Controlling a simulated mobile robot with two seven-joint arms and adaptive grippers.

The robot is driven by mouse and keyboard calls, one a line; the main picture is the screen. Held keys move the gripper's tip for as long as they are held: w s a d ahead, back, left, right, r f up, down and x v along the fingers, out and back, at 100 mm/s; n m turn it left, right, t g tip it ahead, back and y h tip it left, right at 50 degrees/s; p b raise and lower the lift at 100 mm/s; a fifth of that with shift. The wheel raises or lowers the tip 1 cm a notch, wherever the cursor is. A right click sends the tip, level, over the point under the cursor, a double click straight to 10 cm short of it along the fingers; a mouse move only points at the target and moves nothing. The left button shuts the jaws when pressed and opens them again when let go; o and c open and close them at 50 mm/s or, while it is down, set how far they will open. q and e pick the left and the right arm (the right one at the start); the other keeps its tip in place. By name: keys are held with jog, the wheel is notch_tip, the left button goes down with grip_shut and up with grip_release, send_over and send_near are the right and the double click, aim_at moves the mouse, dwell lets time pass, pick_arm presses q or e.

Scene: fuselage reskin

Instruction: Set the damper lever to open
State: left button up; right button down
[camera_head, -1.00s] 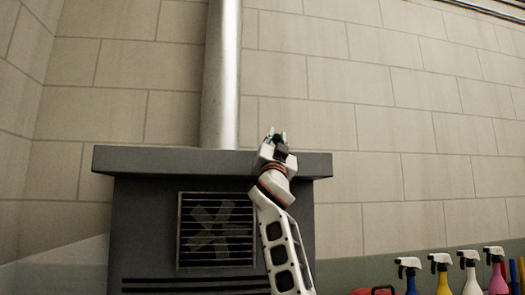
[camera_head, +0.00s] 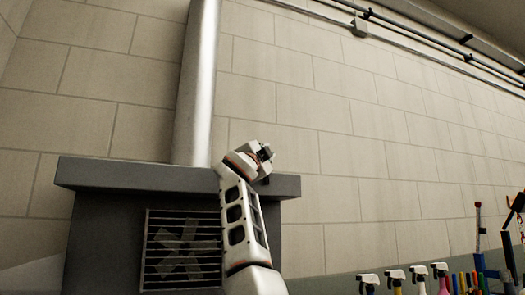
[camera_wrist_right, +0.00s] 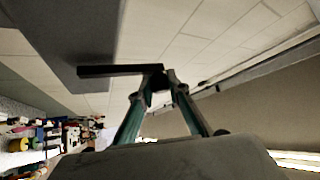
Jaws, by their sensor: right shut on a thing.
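The damper lever (camera_wrist_right: 118,71) shows in the right wrist view as a dark straight bar beside the grey housing. My right gripper (camera_wrist_right: 162,80) is shut on the lever's end, with its green fingers close together at the tip. In the head view my right gripper (camera_head: 264,153) is at the right end of the grey housing's top slab (camera_head: 150,176), tilted to the right. The lever cannot be told apart there. My left gripper is not in view.
A metal pipe (camera_head: 197,90) rises from the housing against the block wall. A slatted grille (camera_head: 181,250) is on its front. Spray bottles (camera_head: 418,275) and tools stand at the lower right. The wall area right of my gripper is clear.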

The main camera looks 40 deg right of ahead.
jog(key=shift+s+d+r+m, duration=0.2)
jog(key=shift+d+m, duration=0.05)
jog(key=shift+m, duration=0.05)
jog(key=c, duration=1.9)
grip_release()
jog(key=shift+f+g, duration=0.1)
jog(key=shift+g, duration=0.2)
jog(key=shift+w, duration=0.1)
jog(key=shift+s+a+f, duration=0.3)
jog(key=shift+a, duration=0.2)
jog(key=v, duration=1)
jog(key=shift+s+a, duration=0.25)
jog(key=shift+f, duration=0.15)
